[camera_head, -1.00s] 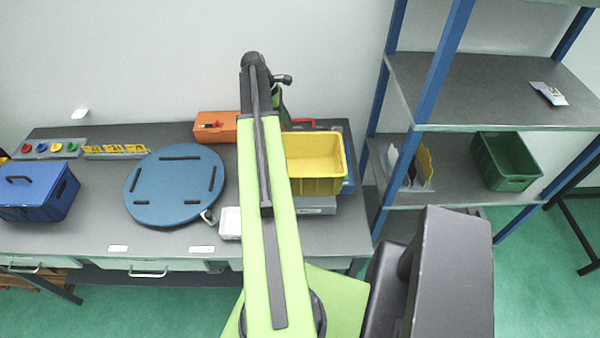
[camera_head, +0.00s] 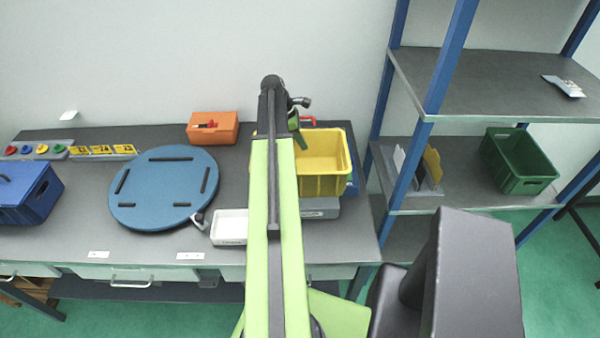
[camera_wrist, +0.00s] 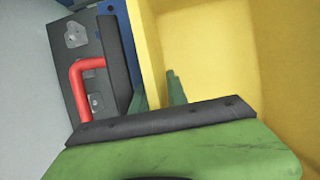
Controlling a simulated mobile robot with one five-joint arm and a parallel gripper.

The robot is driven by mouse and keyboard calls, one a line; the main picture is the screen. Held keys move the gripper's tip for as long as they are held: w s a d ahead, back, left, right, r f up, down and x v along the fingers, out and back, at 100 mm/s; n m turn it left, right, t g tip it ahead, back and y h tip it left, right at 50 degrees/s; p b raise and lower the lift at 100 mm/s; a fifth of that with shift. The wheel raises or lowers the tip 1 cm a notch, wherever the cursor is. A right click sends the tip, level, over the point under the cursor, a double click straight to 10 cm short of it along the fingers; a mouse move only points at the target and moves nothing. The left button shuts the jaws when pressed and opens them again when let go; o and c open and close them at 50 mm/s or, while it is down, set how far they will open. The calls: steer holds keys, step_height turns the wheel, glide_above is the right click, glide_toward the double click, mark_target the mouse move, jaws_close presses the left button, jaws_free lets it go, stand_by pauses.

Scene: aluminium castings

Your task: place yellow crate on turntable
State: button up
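The yellow crate (camera_head: 324,184) stands at the right end of the workbench, on top of a low grey box. In the wrist view, the green fingers (camera_wrist: 158,95) stand on either side of the yellow crate wall (camera_wrist: 150,60), one outside and one inside. A narrow gap shows between the wall and the inner finger, so the gripper looks open around it. The turntable (camera_head: 165,188), a blue disc with black strips, lies bare at the bench's middle left.
An orange box (camera_head: 212,130) and a small white tray (camera_head: 230,226) lie between turntable and crate. A red-handled case (camera_wrist: 80,75) is close behind the crate. A blue crate (camera_head: 28,200) is at far left. A blue-post shelf (camera_head: 440,85) with a green crate (camera_head: 520,160) stands right.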

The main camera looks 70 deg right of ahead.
steer(key=shift+r, duration=0.1)
jaws_close()
stand_by(1.2)
